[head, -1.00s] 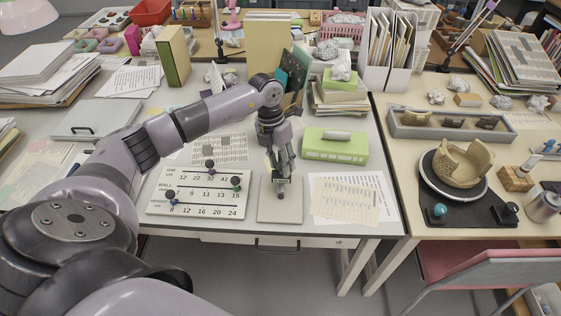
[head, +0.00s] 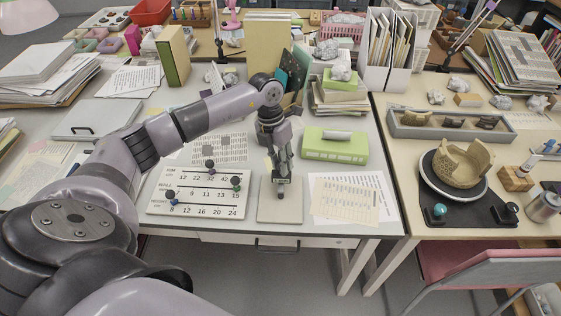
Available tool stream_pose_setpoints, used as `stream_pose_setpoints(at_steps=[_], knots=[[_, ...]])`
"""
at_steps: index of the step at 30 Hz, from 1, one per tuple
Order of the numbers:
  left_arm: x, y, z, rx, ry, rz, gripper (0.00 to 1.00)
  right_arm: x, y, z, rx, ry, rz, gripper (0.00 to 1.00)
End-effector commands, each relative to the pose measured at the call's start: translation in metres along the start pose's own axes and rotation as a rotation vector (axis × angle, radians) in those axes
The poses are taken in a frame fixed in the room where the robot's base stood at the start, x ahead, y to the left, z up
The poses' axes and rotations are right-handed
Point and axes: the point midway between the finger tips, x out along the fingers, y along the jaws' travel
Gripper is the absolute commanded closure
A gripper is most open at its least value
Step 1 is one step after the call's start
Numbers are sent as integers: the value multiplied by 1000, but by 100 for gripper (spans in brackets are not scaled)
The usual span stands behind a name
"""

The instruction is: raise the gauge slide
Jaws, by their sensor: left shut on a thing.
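My left gripper (head: 282,178) points down over a pale flat plate (head: 279,212) at the front of the grey table, just right of the scale board. Its fingers are shut on a small dark upright piece that seems to be the gauge slide. The fingers hide most of this piece, and I cannot tell its height above the plate. The white scale board (head: 198,208) carries rows of numbers, with several dark and green-topped pegs on its lines. My right gripper is not in view.
A green box (head: 335,147) stands behind and right of the plate. Printed sheets (head: 345,200) lie to its right. On the right table, a partly rebuilt pot (head: 463,168) sits on a round stand, with a grey tray (head: 450,129) of sherds behind it.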

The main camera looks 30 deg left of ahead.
Motion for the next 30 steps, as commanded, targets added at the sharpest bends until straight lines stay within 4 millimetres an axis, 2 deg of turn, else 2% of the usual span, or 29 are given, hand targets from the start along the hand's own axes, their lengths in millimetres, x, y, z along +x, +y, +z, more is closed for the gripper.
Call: stream_pose_setpoints(at_steps=[6, 9, 17, 18, 27, 30], knots=[[-38, -7, 2, 0, -6, 1, 100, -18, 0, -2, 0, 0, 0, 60], [-50, -9, 1, 0, -3, 0, 100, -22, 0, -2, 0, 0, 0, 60], [-49, -9, 1, 0, -2, 0, 100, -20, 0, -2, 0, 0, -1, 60], [-49, -9, 1, 0, -2, 0, 76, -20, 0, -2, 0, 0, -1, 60], [-48, -9, 0, 0, -1, 0, 56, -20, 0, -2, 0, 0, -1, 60], [-48, -9, 0, 0, -1, 0, 56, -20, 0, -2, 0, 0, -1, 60]])
